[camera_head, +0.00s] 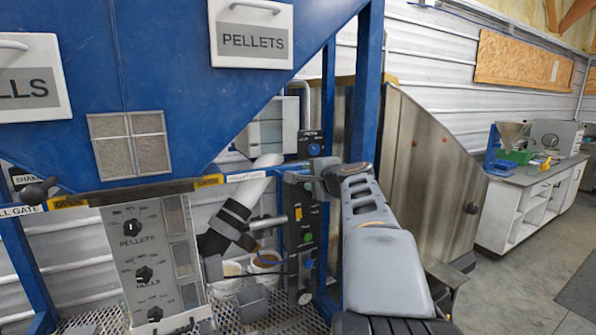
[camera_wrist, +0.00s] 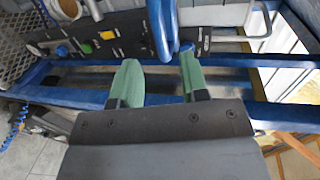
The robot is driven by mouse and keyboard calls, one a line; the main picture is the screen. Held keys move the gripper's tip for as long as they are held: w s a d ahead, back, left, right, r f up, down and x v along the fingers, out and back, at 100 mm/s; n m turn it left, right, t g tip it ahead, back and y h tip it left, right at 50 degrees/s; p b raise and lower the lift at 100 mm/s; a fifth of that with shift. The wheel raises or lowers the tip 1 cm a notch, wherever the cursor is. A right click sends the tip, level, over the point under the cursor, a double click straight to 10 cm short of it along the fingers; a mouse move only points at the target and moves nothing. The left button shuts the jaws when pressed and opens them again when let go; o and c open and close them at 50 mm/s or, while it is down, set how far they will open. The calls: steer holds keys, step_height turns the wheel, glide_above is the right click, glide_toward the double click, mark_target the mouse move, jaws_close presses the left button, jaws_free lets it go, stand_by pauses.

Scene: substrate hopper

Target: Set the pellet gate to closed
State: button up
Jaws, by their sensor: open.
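The pellet gate rail, with a white label (camera_head: 247,175) and a yellow tag (camera_head: 208,181) whose words are too small to read, runs under the blue hopper in the head view. Its right end is crowded by my arm, and I cannot make out its handle or setting for certain. My gripper shows in the wrist view (camera_wrist: 158,72) with two green fingers, apart and with nothing held. Blue framework lies beyond the fingers. In the head view my arm's wrist hides the fingertips.
A control panel (camera_head: 143,262) with black knobs stands below the hopper. Another gate knob (camera_head: 38,190) is at the far left. A narrow panel with buttons (camera_head: 308,238) and a blue post (camera_head: 365,85) stand close to my arm. Open floor (camera_head: 520,275) lies to the right.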

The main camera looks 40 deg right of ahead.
mark_target(272, 174)
steer(key=p+x, duration=0.1)
steer(key=x, duration=0.6)
steer(key=shift+w+p, duration=0.3)
steer(key=shift+p, duration=0.05)
jaws_close()
